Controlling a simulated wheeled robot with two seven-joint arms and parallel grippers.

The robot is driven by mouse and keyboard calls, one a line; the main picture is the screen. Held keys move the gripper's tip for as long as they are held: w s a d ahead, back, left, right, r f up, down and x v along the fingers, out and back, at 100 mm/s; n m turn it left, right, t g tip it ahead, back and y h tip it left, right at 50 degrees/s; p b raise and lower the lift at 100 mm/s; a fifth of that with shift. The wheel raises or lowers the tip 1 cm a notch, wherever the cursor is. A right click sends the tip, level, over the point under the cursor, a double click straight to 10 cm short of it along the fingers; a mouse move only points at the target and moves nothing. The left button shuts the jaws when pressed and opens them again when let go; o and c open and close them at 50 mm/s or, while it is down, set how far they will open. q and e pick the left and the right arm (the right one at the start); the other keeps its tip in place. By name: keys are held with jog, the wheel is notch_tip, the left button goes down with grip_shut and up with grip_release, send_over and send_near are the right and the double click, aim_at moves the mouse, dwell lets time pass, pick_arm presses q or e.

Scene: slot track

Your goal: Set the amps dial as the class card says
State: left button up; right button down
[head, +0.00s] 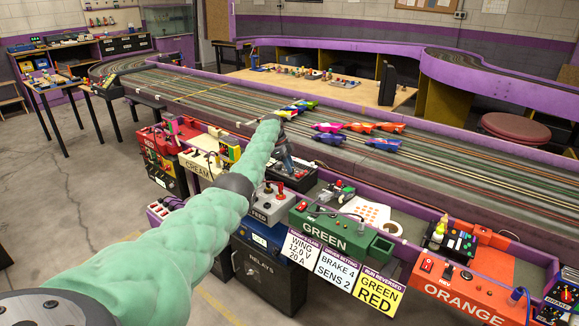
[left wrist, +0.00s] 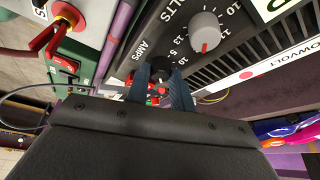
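The amps dial (left wrist: 160,70) is a dark round knob on a black power supply panel (left wrist: 130,45) in the left wrist view, beside the printed word AMPS. My left gripper (left wrist: 162,76) is open, with one blue-grey finger on each side of the dial. Whether the fingers touch it cannot be told, and the dial's pointer is hidden. The grey volts dial (left wrist: 205,30) has a red pointer. In the head view my left gripper (head: 284,150) is over the black power supply (head: 295,176). The white class card (head: 301,250) reads WING, 12.0 V, 20 A.
Beside the class card hang a BRAKE 4, SENS 2 card (head: 339,270) and a yellow GREEN, RED card (head: 379,291). A green box (head: 330,232) and an orange box (head: 465,290) line the track's near edge. Several colored cars (head: 328,127) stand on the track beyond.

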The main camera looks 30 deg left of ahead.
aim_at(283, 170)
pick_arm(q)
jog(key=o, duration=0.4)
jog(key=shift+c, duration=0.2)
jog(key=shift+a+r, duration=0.15)
jog(key=shift+r, duration=0.15)
jog(key=v, duration=0.6)
jog(key=shift+f+b, duration=0.1)
jog(key=shift+b, duration=0.3)
jog(key=shift+s+a+r, duration=0.1)
jog(key=shift+a+r, duration=0.15)
jog(key=shift+r, duration=0.3)
pick_arm(e)
jog(key=shift+t, duration=0.3)
jog(key=f, duration=0.4)
jog(key=shift+w+a+f, duration=0.15)
jog(key=shift+w+a, duration=0.05)
jog(key=shift+w, duration=0.15)
jog(key=shift+w+r, duration=0.15)
jog(key=shift+r, duration=0.15)
